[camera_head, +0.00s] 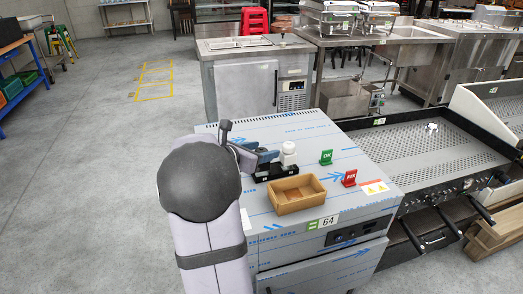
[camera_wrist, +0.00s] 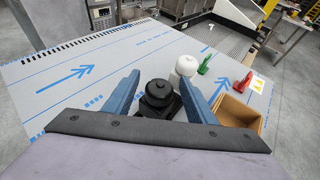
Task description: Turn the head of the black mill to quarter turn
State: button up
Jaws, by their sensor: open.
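The black mill (camera_wrist: 159,94) stands upright in a black holder on the steel counter, with a round knob on top of its head. It is mostly hidden behind my gripper in the head view. My gripper (camera_wrist: 158,90) is open, with its two blue fingers on either side of the black mill. In the wrist view, gaps show between the fingers and the mill's head, the right finger being closer. In the head view my gripper (camera_head: 256,157) reaches in from the left at about the height of the mill. A white mill (camera_head: 288,155) stands right beside it, also visible in the wrist view (camera_wrist: 186,66).
A wooden tray (camera_head: 297,206) lies in front of the mills. A green OK sign (camera_head: 326,157) and a red sign (camera_head: 349,178) stand to the right. The counter's left part (camera_wrist: 60,90) is bare. A perforated steel basin (camera_head: 430,150) adjoins on the right.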

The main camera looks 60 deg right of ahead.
jog(key=shift+c, duration=0.6)
jog(key=c, duration=0.9)
jog(key=shift+c, duration=0.2)
jog(key=shift+w+m+g+p, duration=0.1)
jog(key=shift+m+g+p, duration=0.2)
jog(key=shift+g+p, duration=0.15)
jog(key=shift+r+m+g+y+p, duration=0.2)
jog(key=shift+m+g+y+p, duration=0.1)
jog(key=shift+m+g+p, duration=0.75)
jog(key=m+g+y+p, duration=0.1)
jog(key=m+g+p, duration=0.1)
jog(key=p, duration=0.1)
jog(key=m+g+y+p, duration=0.3)
jog(key=m+g+p, duration=0.1)
jog(key=shift+f+m+y, duration=0.2)
jog(key=shift+m+y, duration=0.15)
jog(key=shift+y, duration=0.05)
jog(key=shift+m+g+y+p, duration=0.5)
jog(key=shift+p, duration=0.1)
